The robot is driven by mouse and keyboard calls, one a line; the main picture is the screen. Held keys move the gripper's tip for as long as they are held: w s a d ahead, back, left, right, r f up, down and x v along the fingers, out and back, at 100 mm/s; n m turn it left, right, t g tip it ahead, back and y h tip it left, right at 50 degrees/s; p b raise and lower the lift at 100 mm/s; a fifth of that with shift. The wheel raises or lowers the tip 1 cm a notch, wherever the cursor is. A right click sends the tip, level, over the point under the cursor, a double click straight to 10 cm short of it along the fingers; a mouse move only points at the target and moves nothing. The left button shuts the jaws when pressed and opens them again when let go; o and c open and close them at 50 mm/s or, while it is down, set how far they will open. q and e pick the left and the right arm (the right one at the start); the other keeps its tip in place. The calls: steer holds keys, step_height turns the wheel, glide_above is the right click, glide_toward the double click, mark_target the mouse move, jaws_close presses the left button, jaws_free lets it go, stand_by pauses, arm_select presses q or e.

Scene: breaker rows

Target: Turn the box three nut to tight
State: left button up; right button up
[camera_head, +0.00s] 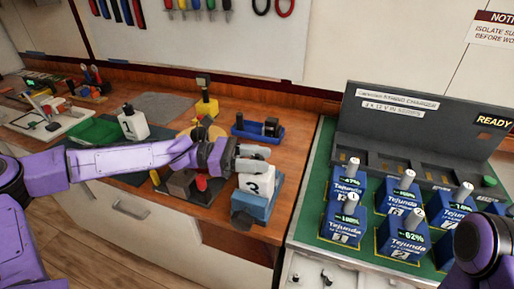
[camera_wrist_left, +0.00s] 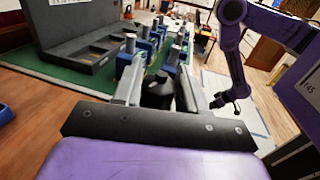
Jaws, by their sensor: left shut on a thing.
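Box three (camera_head: 257,183) is a white box with a black "3" on its front. How far the nut is turned cannot be seen. My right gripper (camera_wrist_left: 230,102) shows small in the left wrist view, away from the bench.
A green-matted charger station (camera_head: 400,98) with several blue batteries stands to the right. Another white box (camera_head: 133,123) stands further left.

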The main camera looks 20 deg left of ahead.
arm_select(q)
steer(key=shift+m+g+p, duration=0.35)
steer(key=shift+m+g, duration=0.55)
steer(key=shift+g, duration=0.8)
steer(key=o, duration=0.9)
steer(key=shift+o, duration=0.2)
steer(key=a+b, duration=0.2)
steer(key=a, duration=0.8)
steer(key=shift+a, duration=0.25)
steer(key=shift+f, duration=0.1)
